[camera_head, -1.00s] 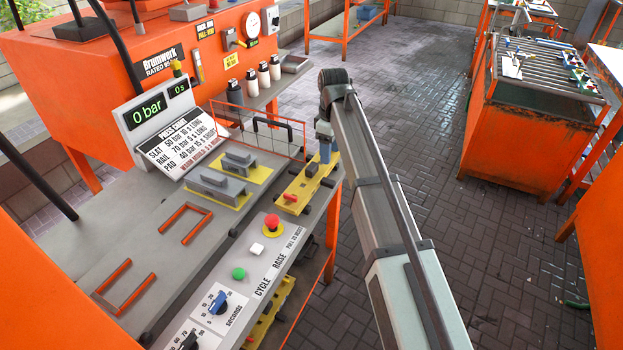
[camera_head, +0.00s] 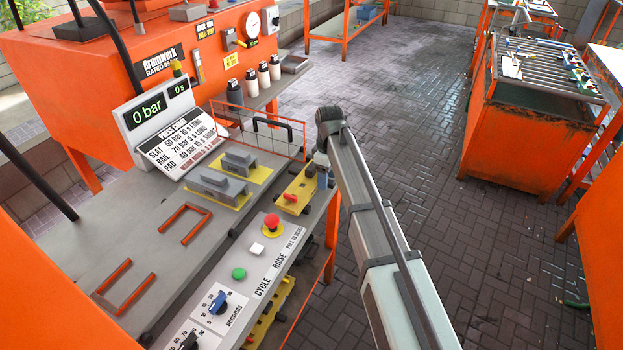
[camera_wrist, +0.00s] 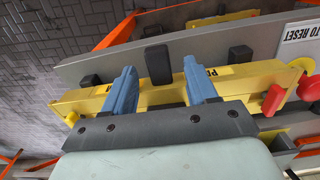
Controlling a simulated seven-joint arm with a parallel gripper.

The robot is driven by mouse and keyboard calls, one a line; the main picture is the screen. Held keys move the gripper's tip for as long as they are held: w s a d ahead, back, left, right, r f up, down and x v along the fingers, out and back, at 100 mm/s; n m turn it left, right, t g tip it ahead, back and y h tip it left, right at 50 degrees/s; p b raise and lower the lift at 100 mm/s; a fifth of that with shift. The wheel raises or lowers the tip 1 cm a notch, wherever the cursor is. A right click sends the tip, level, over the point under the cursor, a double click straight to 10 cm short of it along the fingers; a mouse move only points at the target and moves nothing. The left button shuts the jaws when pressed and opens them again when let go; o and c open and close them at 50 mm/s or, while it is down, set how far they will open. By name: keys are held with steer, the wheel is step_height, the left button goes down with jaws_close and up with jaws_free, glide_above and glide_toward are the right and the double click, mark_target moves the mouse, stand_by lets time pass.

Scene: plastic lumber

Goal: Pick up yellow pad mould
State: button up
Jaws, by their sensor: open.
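The yellow pad mould (camera_head: 297,193) lies on the ledge at the right side of the press bench, with a red handle at its near end and dark knobs. It also shows in the wrist view as a long yellow bar (camera_wrist: 245,78) with a partly hidden label beginning with "P". My gripper (camera_wrist: 160,66) is open over the mould, its two blue fingers apart on either side of a black block (camera_wrist: 157,63). I cannot tell whether the fingers touch the mould. In the head view my gripper (camera_head: 322,176) and wrist hide the mould's far end.
A red emergency button (camera_head: 272,224) and the control panel (camera_head: 262,262) are just nearer than the mould. A wire guard (camera_head: 262,130) stands behind. Another yellow item (camera_head: 268,325) is on a lower shelf.

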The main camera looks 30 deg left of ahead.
steer(key=shift+f, duration=0.45)
jaws_close()
stand_by(1.1)
